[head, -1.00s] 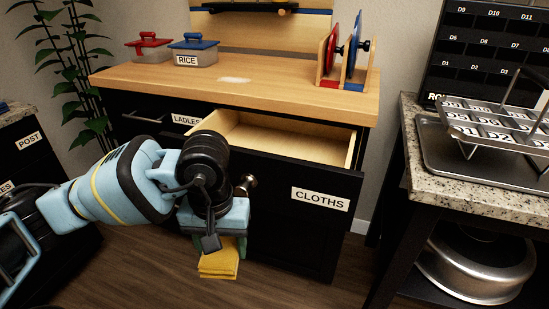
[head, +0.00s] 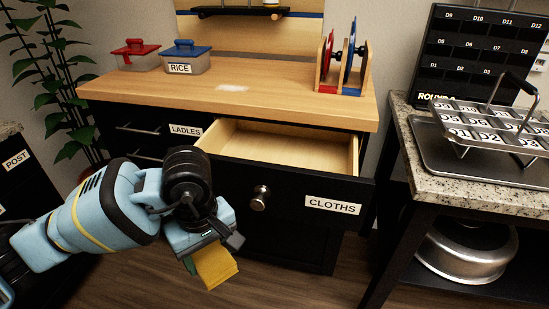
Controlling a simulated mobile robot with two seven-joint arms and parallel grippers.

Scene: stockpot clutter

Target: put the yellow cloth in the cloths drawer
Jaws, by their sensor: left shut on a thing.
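The yellow cloth (head: 215,267) is folded and hangs from my left gripper (head: 204,249), which is shut on it. It is in front of the cabinet, lower than the top edge of the cloths drawer and left of its knob. The cloths drawer (head: 333,206) is pulled open, with a black front, a round metal knob (head: 260,198) and a CLOTHS label. The part of its light wood inside that I see is empty; its left front part is hidden. My right gripper is not in view.
The wooden worktop (head: 290,105) above holds a red-lidded box (head: 138,58), a blue-lidded RICE box (head: 187,60) and a red and blue disc rack (head: 341,62). The LADLES drawer (head: 186,131) is shut. A granite-topped table (head: 450,190) with a tray stands right.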

